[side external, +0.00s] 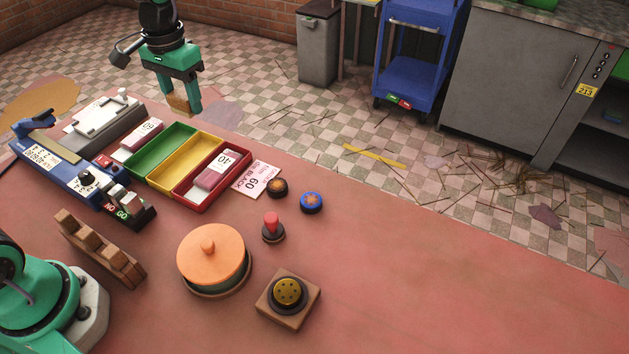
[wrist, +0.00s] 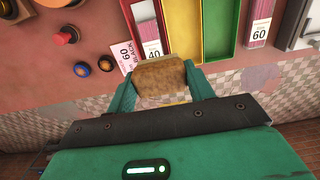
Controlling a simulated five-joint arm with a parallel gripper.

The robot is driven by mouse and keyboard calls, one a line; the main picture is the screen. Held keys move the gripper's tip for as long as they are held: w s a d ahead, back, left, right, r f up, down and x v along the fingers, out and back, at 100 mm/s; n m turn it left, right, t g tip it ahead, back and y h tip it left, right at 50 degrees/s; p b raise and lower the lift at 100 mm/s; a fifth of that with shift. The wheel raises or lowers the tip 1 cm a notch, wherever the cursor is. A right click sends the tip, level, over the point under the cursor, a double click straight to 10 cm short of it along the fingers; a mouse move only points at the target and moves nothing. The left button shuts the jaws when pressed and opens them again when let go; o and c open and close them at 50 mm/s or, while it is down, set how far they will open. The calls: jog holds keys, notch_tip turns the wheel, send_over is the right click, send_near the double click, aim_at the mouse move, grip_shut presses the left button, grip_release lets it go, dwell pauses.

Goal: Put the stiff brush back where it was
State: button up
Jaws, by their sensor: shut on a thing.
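My gripper (side external: 179,100) hangs in the upper left of the side view, beyond the coloured tray. Its green fingers are closed on a tan, wooden-looking block, which I take to be the stiff brush (side external: 178,104). In the wrist view, the brush (wrist: 161,77) lies between the two fingers (wrist: 160,88). Its bristles cannot be made out. It is held up at the table's far edge, with floor tiles showing behind it. A brown wooden rack with notches (side external: 98,248) stands at the left front, apart from the gripper.
The tray has green (side external: 160,148), yellow (side external: 186,162) and red (side external: 212,180) compartments; a labelled bundle lies in the red one. A blue scale (side external: 60,165), orange-lidded pot (side external: 212,255), red-knobbed stamp (side external: 272,225) and brass disc on a wooden block (side external: 289,295) stand around. The right of the table is clear.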

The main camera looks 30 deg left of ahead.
jog(key=shift+d, duration=0.15)
jog(key=s+d+f, duration=0.2)
jog(key=s+d, duration=0.1)
jog(key=d, duration=0.7)
jog(key=s+d+f, duration=0.2)
jog(key=s+d, duration=0.1)
jog(key=d, duration=0.6)
jog(key=s+d+f, duration=0.1)
jog(key=s+d, duration=0.2)
jog(key=d, duration=0.7)
jog(key=s+d+f, duration=0.2)
jog(key=s+d, duration=0.5)
jog(key=s, duration=0.1)
send_over(322, 259)
notch_tip(322, 259, down, 7)
jog(key=shift+w+f, duration=0.1)
jog(key=shift+f, duration=2)
jog(key=shift+f, duration=0.15)
jog(key=o, duration=0.9)
jog(key=shift+o, duration=0.2)
